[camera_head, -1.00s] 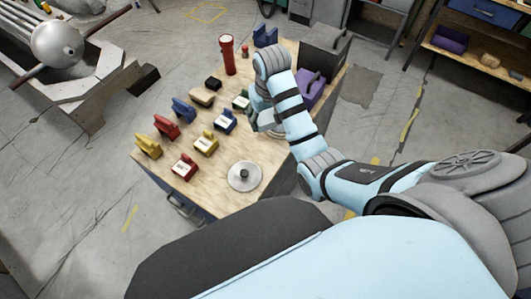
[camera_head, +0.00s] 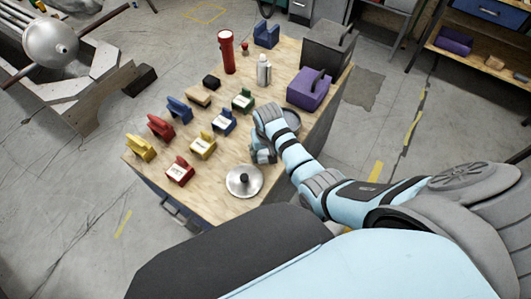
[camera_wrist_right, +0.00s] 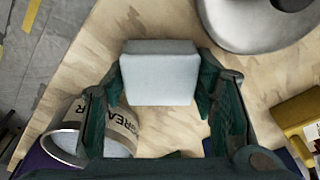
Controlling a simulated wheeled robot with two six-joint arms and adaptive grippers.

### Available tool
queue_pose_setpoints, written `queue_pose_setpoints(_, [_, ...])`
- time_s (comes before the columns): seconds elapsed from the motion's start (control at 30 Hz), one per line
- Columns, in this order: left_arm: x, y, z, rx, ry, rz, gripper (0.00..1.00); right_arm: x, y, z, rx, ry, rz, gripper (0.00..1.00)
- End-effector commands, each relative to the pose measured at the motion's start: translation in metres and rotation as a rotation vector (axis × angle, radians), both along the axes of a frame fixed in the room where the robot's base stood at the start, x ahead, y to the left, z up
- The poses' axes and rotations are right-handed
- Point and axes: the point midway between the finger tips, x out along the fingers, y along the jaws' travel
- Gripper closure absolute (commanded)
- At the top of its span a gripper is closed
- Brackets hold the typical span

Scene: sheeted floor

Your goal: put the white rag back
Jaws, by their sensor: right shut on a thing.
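The white rag (camera_wrist_right: 158,72) is a pale, folded block in the right wrist view. My right gripper (camera_wrist_right: 160,92) is shut on it, with a dark green finger at each side. The rag is hard to make out there. The wrist view does not clearly show whether the rag touches the table. My left gripper is not in view.
Red, yellow, blue and green holders, several with labels, stand left of my gripper, such as a yellow one (camera_head: 203,146). A purple box (camera_head: 308,90), spray bottle (camera_head: 264,70) and red flashlight (camera_head: 227,52) stand behind.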

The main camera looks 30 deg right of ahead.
Motion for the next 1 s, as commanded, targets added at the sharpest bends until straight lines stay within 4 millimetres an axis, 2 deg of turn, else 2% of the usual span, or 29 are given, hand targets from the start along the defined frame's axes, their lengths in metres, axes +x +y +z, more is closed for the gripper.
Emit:
queue_pose_setpoints(0.23, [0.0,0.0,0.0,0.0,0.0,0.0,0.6,0.0,0.0,-0.002,0.0,0.001,0.0,0.7])
queue_pose_setpoints(0.27, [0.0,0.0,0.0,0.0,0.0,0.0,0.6,0.0,0.0,-0.002,0.0,0.001,0.0,0.46])
queue_pose_setpoints(0.37, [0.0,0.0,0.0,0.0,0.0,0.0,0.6,0.0,0.0,-0.001,0.0,0.0,0.0,0.3])
queue_pose_setpoints(0.4, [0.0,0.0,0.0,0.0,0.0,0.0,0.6,0.0,0.0,-0.001,0.0,0.0,0.0,0.27])
queue_pose_setpoints(0.77, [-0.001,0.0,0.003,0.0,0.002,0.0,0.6,0.0,0.0,0.003,0.0,0.0,0.0,0.27])
queue_pose_setpoints(0.87, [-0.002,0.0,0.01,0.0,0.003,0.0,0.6,-0.001,0.0,0.016,0.0,-0.001,0.001,0.27])
queue_pose_setpoints(1.0, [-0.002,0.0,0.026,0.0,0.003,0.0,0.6,-0.005,0.002,0.051,0.0,-0.004,0.001,0.27])
